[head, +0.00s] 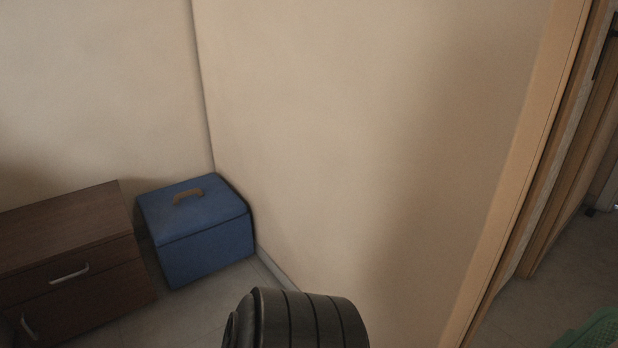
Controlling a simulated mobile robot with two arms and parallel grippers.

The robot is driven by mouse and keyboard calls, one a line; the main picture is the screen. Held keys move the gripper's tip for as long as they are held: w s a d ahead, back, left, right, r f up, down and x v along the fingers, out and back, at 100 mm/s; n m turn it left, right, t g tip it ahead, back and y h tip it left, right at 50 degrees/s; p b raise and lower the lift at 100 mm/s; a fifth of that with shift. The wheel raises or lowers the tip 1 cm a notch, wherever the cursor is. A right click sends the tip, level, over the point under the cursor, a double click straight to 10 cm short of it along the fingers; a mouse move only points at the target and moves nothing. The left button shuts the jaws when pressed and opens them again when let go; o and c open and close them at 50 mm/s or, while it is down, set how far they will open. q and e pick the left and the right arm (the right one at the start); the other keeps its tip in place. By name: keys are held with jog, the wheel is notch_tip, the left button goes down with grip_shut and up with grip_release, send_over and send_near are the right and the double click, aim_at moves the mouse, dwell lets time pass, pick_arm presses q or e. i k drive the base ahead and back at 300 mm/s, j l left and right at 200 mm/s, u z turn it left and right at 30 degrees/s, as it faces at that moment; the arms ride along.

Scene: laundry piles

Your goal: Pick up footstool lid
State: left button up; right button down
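A blue footstool (208,248) stands on the floor in the corner, against the wall. Its blue lid (218,207) lies closed on top, with a brown curved handle (188,196) on it. A dark rounded part at the bottom middle of the head view looks like part of my own body. Neither of my grippers is in view.
A dark brown drawer cabinet (75,225) stands just left of the footstool. Grey tiled floor (190,312) shows in front of them. A wooden door frame (520,165) is at the right, with a green object (597,332) on the floor beyond it.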

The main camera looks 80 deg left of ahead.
aim_at(173, 211)
jog(key=u, duration=3.45)
jog(key=i+j+z, duration=0.15)
jog(key=i, duration=0.35)
jog(key=i+j+z, duration=0.1)
jog(key=i, duration=0.45)
jog(key=i+j+z, duration=0.15)
jog(key=i, duration=0.35)
jog(key=i+j+z, duration=0.1)
jog(key=i+j, duration=0.25)
jog(key=i+j+z, duration=0.15)
jog(key=i+j, duration=0.2)
jog(key=i, duration=0.25)
